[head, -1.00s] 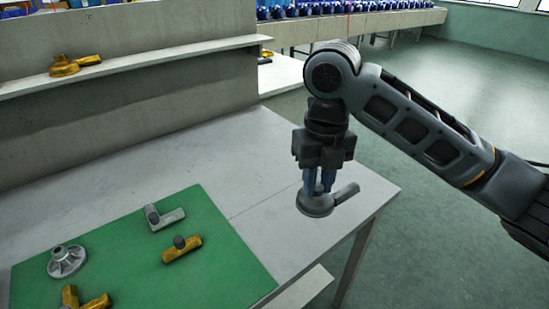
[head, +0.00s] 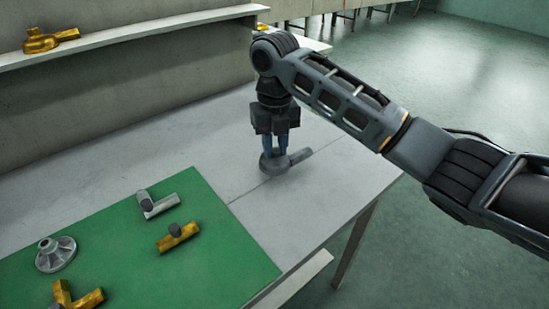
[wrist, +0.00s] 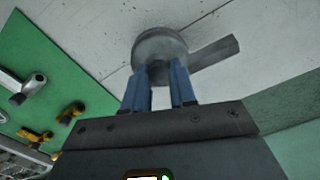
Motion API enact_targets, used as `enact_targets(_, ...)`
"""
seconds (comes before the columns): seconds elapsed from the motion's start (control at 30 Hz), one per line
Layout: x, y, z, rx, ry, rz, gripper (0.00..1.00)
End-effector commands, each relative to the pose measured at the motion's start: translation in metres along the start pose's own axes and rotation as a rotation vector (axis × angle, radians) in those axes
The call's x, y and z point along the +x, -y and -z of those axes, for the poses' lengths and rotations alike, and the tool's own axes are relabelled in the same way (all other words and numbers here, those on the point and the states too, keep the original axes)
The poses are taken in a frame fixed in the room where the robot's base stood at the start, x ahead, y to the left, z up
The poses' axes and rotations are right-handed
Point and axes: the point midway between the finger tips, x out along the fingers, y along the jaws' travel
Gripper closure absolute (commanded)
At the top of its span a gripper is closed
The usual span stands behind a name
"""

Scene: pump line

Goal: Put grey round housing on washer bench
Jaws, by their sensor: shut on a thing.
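My gripper (head: 275,152) points down with its blue fingers shut on the grey round housing (head: 298,157), a flat disc with a straight pipe stub pointing right. No label shows which bench this is.
A green mat (head: 215,255) carries a grey flanged part (head: 56,254), a grey tee (head: 158,204) and yellow fittings (head: 178,238). A shelf (head: 130,35) at the back holds a yellow housing (head: 40,42). The bench's right side is clear.

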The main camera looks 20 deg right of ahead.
Motion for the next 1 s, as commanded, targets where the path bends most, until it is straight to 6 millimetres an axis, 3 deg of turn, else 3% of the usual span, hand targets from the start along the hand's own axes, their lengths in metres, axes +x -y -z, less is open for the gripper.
enact_targets(0.17, 0.008, -0.001, -0.003, 0.002, 0.000, 0.000, 1.00)
enact_targets(0.4, 0.039, -0.001, -0.002, 0.001, 0.000, 0.000, 1.00)
enact_targets(0.8, 0.045, -0.001, -0.003, 0.001, 0.001, 0.000, 1.00)
enact_targets(0.83, 0.045, -0.001, -0.002, 0.000, 0.001, 0.000, 0.71)
enact_targets(1.0, 0.045, -0.001, -0.002, 0.000, 0.001, 0.000, 0.55)
